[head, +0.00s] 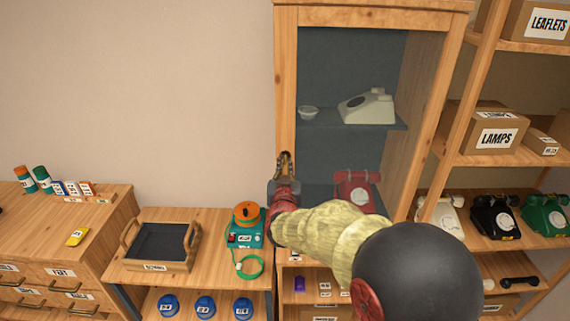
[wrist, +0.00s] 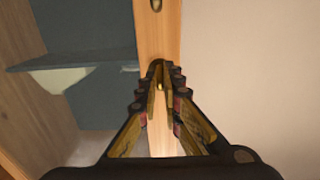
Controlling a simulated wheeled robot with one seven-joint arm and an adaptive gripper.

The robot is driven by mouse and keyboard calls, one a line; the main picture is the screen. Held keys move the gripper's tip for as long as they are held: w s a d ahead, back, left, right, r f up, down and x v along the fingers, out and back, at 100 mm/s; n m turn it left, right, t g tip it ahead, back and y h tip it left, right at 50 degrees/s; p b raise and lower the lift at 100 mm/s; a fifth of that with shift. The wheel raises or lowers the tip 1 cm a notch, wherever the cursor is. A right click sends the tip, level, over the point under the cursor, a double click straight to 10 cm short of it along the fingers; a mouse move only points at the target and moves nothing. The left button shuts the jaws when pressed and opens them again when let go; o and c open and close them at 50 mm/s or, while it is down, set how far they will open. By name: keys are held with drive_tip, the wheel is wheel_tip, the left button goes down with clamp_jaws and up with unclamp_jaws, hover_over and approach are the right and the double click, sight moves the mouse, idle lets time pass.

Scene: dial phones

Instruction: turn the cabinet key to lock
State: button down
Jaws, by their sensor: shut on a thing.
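The cabinet (head: 285,80) is light wood with a dark interior behind its front. My gripper (head: 285,163) is at the cabinet's left upright, about mid-height. In the wrist view my gripper (wrist: 158,78) points at the wooden upright (wrist: 160,40), its fingers closed together on a small brass-coloured piece, the key (wrist: 159,86). Only a little of the key shows between the fingertips; its turn angle and the lock around it are hidden. In the head view my gripper covers the key.
A metal fitting (wrist: 156,5) is on the upright. Left are a wooden tray (head: 187,262) and a teal device (head: 240,238). Phones stand on the right shelves.

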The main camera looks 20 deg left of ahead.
drive_tip(key=shift+f, duration=0.1)
idle(0.4)
drive_tip(key=c, duration=2)
unclamp_jaws()
drive_tip(key=shift+s, duration=0.1)
drive_tip(key=v, duration=1.2)
